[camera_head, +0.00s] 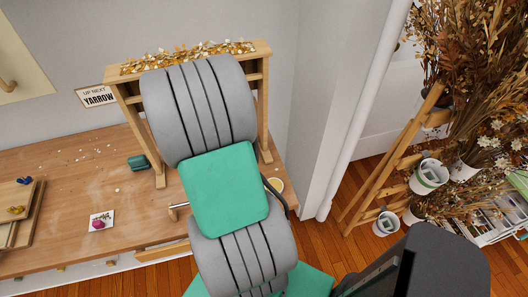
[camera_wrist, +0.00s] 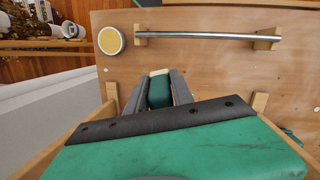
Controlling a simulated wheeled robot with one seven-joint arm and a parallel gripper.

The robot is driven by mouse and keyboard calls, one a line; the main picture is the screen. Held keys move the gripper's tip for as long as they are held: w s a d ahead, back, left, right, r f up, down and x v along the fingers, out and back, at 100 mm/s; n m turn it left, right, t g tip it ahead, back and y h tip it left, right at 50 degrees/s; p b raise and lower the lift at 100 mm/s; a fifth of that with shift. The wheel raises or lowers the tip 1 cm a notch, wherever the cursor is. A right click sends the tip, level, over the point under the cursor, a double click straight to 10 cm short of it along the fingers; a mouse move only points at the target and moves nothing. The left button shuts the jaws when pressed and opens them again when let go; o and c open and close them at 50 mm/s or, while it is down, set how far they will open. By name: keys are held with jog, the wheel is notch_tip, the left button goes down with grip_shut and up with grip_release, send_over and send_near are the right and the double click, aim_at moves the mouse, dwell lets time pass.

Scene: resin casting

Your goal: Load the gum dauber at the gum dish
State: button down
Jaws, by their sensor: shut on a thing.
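The gum dish (camera_wrist: 110,40) is a small round white dish with a yellow fill, at the upper left of the wrist view. In the head view the dish (camera_head: 276,185) shows just right of my arm, near the table's right end. My gripper (camera_wrist: 157,82) is shut on the gum dauber (camera_wrist: 159,92), a dark green piece with a cream tip. The dauber's tip points away from the wrist, below and right of the dish in the picture, apart from it. In the head view my arm hides the dauber and most of my gripper.
A metal rail (camera_wrist: 208,35) on wooden blocks lies right of the dish. A wooden rack (camera_head: 157,150) with dried flowers on top stands behind my arm. A card with a pink flower (camera_head: 98,224) and a green block (camera_head: 138,162) lie on the left table.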

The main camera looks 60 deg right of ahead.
jog(key=s+d+m+g+y+p, duration=0.1)
jog(key=s+d, duration=0.2)
jog(key=s, duration=0.3)
jog(key=s+d+m+p, duration=0.1)
jog(key=s+d+m, duration=0.15)
jog(key=s, duration=0.45)
jog(key=shift+n, duration=0.35)
jog(key=f+b, duration=0.2)
jog(key=f, duration=0.1)
jog(key=f+b, duration=0.3)
jog(key=shift+d+f, duration=0.2)
jog(key=shift+f, duration=0.1)
jog(key=shift+a+f+b, duration=0.1)
jog(key=shift+f+b, duration=0.25)
jog(key=shift+f, duration=0.15)
dwell(0.5)
jog(key=shift+s, duration=0.1)
notch_tip(320, 180, up, 7)
jog(key=p, duration=0.6)
